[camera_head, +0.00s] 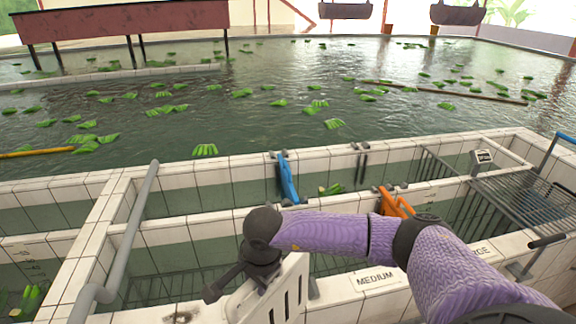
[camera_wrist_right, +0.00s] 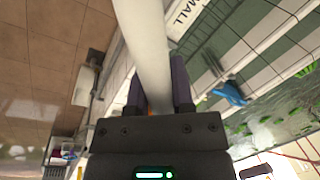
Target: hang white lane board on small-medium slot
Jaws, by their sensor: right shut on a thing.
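The white lane board (camera_head: 285,296) is a pale plate with dark slots, low in the middle of the head view. My right gripper (camera_head: 238,278), on the purple arm from the right, is shut on its upper part. In the right wrist view, the white lane board (camera_wrist_right: 146,40) runs between the dark fingers of the gripper (camera_wrist_right: 155,88). A SMALL label (camera_wrist_right: 188,14) shows there on the tiled rim. In the head view a MEDIUM label (camera_head: 375,279) is right of the board. I cannot make out the small-medium slot. My left gripper is out of view.
A blue board (camera_head: 287,178) and an orange board (camera_head: 393,204) hang on the tiled walls, with bare dark brackets (camera_head: 362,161) between them. A grey pipe (camera_head: 130,225) stands at left. A wire rack (camera_head: 525,197) is at right. Green banana bunches float in the pool (camera_head: 260,122).

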